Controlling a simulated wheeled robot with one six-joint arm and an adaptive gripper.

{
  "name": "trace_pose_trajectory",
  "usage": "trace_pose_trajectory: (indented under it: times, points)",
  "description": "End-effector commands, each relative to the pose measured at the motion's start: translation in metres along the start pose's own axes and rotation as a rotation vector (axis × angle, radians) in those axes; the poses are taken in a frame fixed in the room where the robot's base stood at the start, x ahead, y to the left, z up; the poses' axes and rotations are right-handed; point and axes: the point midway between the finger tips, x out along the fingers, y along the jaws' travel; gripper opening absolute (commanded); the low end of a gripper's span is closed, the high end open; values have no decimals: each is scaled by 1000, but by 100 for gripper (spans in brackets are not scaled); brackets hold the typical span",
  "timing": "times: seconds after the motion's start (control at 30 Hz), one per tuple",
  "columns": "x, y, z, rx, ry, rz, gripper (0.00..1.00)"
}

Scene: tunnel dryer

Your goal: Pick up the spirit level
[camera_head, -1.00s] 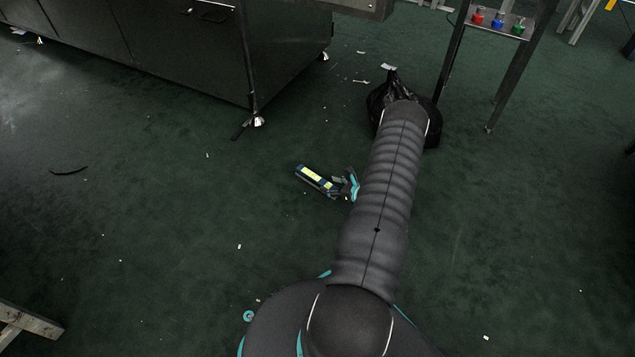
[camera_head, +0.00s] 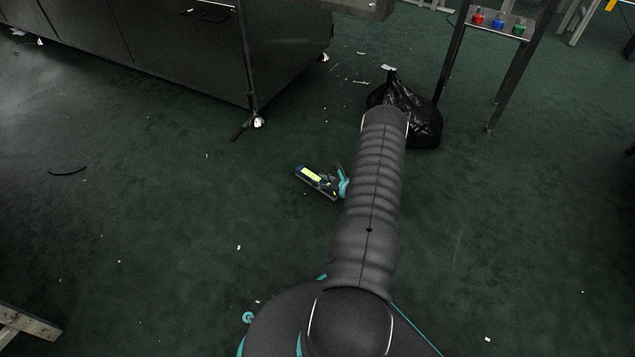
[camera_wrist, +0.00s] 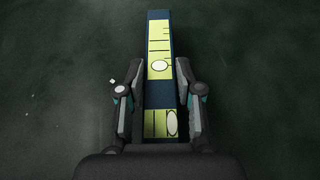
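The spirit level (camera_head: 308,174) is a dark blue bar with yellow-green vials, on the dark green floor left of my arm in the head view. My gripper (camera_head: 334,186) is at its right-hand part, and my arm hides some of the gripper. In the wrist view the spirit level (camera_wrist: 158,40) runs lengthwise away from me, between the two fingers of my gripper (camera_wrist: 158,80). The fingers are apart, one on each side of the bar, with a narrow gap at the left and the right finger close to it. Whether they touch it is unclear.
A black bag (camera_head: 422,125) lies on the floor beyond my arm. A large dark machine (camera_head: 180,45) stands at the upper left, and a metal stand (camera_head: 457,55) with coloured buttons at the upper right. Floor around the level is clear apart from small scraps.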

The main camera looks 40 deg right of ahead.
Motion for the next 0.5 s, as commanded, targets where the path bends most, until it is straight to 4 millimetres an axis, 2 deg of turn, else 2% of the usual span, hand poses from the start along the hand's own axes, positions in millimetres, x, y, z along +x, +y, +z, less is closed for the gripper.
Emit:
trace_pose_trajectory:
  times: [0.03, 0.1, 0.5]
  points:
    - [0, 0, 0, 0, 0, 0, 15]
    - [0, 0, 0, 0, 0, 0, 0]
    - [-1, -1, 3, -2, -2, 0, 0]
